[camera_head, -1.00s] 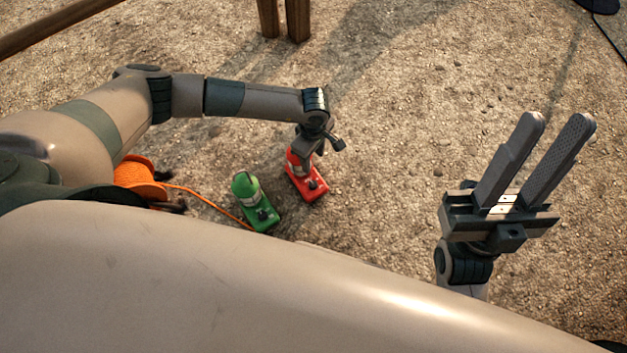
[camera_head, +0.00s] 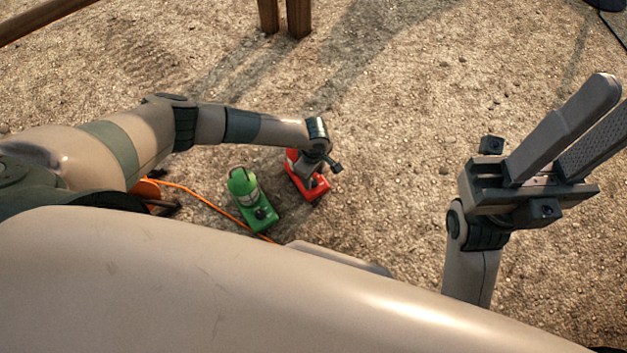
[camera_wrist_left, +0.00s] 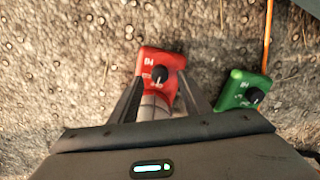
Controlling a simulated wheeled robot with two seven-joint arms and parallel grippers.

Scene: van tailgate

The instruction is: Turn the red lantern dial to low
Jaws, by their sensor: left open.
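The red lantern (camera_head: 308,190) stands on the ground in the head view, partly hidden by my left arm. In the left wrist view its red base (camera_wrist_left: 152,62) shows a black dial (camera_wrist_left: 160,74) and small white markings; the dial's setting is too small to read surely. My left gripper (camera_head: 318,172) is open above the lantern. In the left wrist view its fingers (camera_wrist_left: 160,82) are on either side of the dial area, and I cannot tell whether they touch it. My right gripper (camera_head: 592,112) is open and empty, raised at the right.
A green lantern (camera_head: 246,200) with its own dial stands just left of the red one; it also shows in the left wrist view (camera_wrist_left: 240,90). Wooden legs (camera_head: 285,15) stand at the back. Gravel between lanterns and right arm is clear.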

